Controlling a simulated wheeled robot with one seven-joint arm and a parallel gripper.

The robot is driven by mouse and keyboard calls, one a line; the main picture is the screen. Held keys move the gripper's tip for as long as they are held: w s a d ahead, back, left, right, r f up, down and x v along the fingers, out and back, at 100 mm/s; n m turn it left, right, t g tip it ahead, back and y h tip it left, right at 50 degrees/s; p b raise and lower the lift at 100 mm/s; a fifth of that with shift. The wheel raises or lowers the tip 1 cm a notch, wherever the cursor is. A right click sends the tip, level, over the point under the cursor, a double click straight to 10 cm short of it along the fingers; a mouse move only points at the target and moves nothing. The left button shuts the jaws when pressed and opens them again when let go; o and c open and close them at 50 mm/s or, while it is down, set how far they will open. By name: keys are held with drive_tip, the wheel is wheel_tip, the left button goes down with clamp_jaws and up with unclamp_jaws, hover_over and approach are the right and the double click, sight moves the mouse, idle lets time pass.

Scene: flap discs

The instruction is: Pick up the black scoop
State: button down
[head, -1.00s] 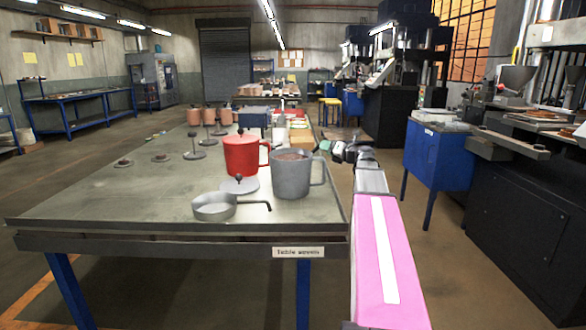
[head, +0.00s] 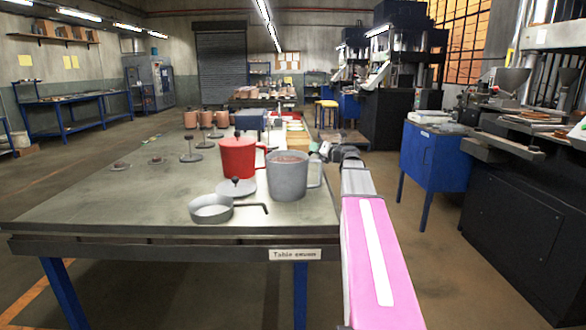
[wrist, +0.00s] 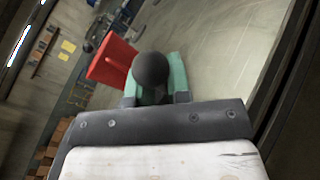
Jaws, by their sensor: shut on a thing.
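My gripper (head: 322,149) reaches out beyond the grey mug at the right edge of the table. In the wrist view its green fingertips (wrist: 156,78) are closed around a dark, rounded thing, which I take to be the black scoop (wrist: 151,67). Only its ball-like dark end shows clearly; the rest is hidden behind the fingers. In the head view the held thing is too small to make out.
A grey mug (head: 287,176) and a red mug (head: 238,157) stand near the gripper. The red one also shows in the wrist view (wrist: 110,62). A grey shallow pan (head: 211,212) lies in front on the table (head: 110,205). A blue cabinet (head: 437,155) stands to the right.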

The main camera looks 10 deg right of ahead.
drive_tip(key=shift+r, duration=0.15)
wheel_tip(320, 180, up, 10)
drive_tip(key=shift+f, duration=0.1)
idle(0.4)
drive_tip(key=c, duration=1.6)
unclamp_jaws()
clamp_jaws()
